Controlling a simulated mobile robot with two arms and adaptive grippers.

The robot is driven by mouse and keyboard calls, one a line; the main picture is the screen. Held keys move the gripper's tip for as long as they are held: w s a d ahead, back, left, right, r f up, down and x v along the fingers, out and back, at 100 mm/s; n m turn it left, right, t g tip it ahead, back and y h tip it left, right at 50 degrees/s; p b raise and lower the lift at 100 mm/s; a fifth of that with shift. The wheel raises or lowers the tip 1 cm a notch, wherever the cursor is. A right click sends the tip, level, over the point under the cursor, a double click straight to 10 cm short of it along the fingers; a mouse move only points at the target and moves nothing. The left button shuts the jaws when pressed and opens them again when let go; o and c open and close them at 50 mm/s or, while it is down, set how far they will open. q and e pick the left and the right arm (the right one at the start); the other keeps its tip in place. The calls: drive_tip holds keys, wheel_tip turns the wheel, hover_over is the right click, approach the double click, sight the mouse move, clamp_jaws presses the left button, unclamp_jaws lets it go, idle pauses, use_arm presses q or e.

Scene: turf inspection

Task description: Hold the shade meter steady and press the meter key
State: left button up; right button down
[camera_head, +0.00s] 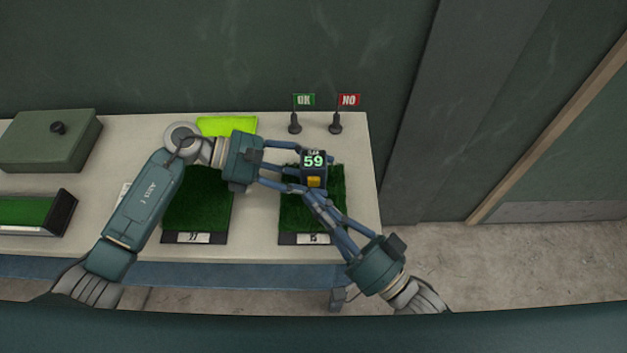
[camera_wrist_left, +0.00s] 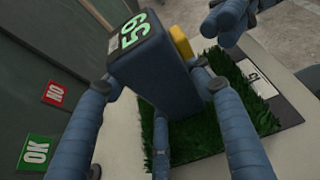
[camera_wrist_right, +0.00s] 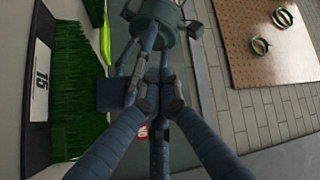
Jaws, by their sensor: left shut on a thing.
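The shade meter (camera_head: 313,160) is a dark upright box with a green 59 on its top display and a yellow meter key (camera_head: 313,182) on its near side. It stands over the right turf sample (camera_head: 300,214), labelled 15. My left gripper (camera_head: 299,167) is shut on the meter; its fingers lie along both sides of the box (camera_wrist_left: 160,70) in the left wrist view. My right gripper (camera_head: 317,196) has its fingertips drawn together just in front of the yellow key. In the left wrist view the key (camera_wrist_left: 181,42) shows a gap from these fingertips (camera_wrist_left: 220,22).
A second turf sample (camera_head: 197,205) lies to the left, with a bright yellow-green sheet (camera_head: 227,125) behind it. Green OK (camera_head: 304,100) and red NO (camera_head: 349,100) flags stand at the back. A green case (camera_head: 50,142) and a turf tray (camera_head: 35,212) are at far left.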

drive_tip(key=s, duration=0.5)
idle(0.3)
idle(0.5)
use_arm(q)
drive_tip(key=o, duration=1.4)
drive_tip(key=shift+o, duration=0.2)
